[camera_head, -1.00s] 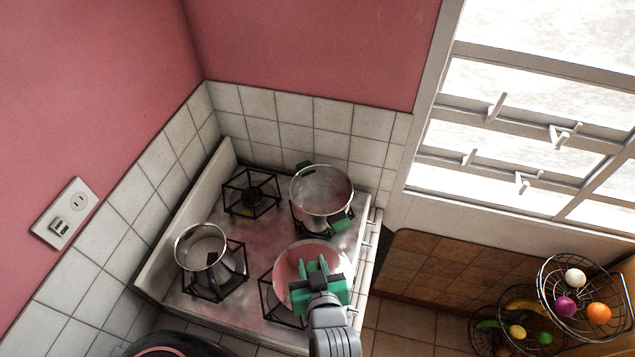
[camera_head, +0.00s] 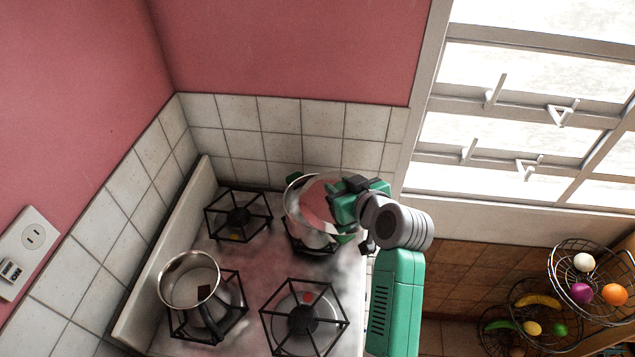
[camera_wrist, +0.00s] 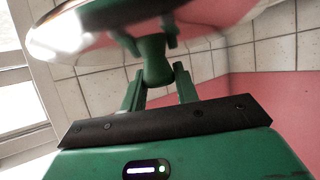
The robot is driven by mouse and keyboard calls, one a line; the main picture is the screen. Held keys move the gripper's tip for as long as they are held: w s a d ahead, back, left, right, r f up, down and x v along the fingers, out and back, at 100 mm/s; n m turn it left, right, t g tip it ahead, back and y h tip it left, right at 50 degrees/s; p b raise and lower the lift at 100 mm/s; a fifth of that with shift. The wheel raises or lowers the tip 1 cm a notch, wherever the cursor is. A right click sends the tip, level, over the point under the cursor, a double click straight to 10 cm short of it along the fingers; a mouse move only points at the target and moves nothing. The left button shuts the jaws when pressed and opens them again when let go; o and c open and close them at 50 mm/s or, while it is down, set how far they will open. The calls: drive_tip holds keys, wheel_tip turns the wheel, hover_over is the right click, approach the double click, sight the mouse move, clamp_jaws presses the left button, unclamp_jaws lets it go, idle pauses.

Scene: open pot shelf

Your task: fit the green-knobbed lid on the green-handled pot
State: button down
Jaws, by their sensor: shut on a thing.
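The green-handled pot (camera_head: 292,214) is a shiny metal pot on the back right burner, with one green handle at its far left and another at its near right. The metal lid (camera_head: 318,201) is at the pot's mouth, tilted and covering much of the opening from view. My gripper (camera_head: 338,207) is at the pot's right side, shut on the lid's green knob (camera_wrist: 154,66). In the wrist view the lid (camera_wrist: 150,18) spreads beyond the fingers. Whether the lid touches the pot rim cannot be told.
A small saucepan (camera_head: 176,291) with a dark handle stands on the front left burner. The front right burner (camera_head: 303,319) and back left burner (camera_head: 238,216) are bare. Tiled walls (camera_head: 280,125) close the back and left. A wire fruit basket (camera_head: 571,318) hangs at the right.

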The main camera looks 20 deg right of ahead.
sight(318, 178)
drive_tip(key=w, duration=0.2)
drive_tip(key=w+a, duration=0.1)
drive_tip(key=w, duration=0.2)
drive_tip(key=w+a, duration=0.1)
drive_tip(key=w, duration=0.1)
drive_tip(key=shift+w+a+f, duration=0.15)
drive_tip(key=shift+w+f, duration=0.05)
drive_tip(key=shift+f, duration=0.15)
wheel_tip(318, 178, down, 4)
drive_tip(key=shift+r+p, duration=0.2)
drive_tip(key=shift+p, duration=0.3)
drive_tip(key=shift+f+b, duration=0.45)
drive_tip(key=shift+b, duration=0.1)
drive_tip(key=shift+f, duration=0.2)
drive_tip(key=shift+r, duration=0.1)
drive_tip(key=c, duration=1.1)
unclamp_jaws()
drive_tip(key=shift+o, duration=0.2)
